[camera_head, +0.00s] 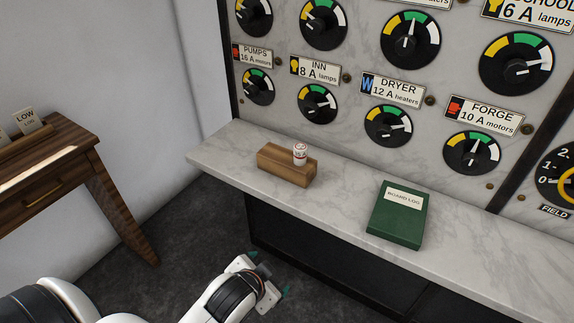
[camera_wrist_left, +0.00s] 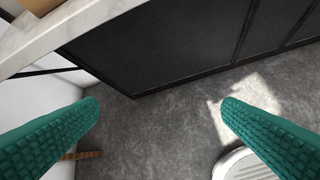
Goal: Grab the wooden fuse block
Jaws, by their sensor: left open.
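The wooden fuse block (camera_head: 287,165) sits on the marble ledge, left of the middle in the head view. A small white cylindrical fuse with red markings (camera_head: 300,153) stands upright in its top. My left gripper (camera_head: 273,281) is below and in front of the ledge, lower than the block and apart from it. In the left wrist view its two green fingers (camera_wrist_left: 160,128) are wide apart with only floor between them. A bit of the block's wood (camera_wrist_left: 38,4) shows at the top left edge there. My right gripper is not in view.
The marble ledge (camera_head: 350,208) juts out above a dark cabinet front. A green board log book (camera_head: 397,215) lies on it to the right of the block. A panel of dials (camera_head: 388,125) stands behind. A wooden desk (camera_head: 60,175) is at the left.

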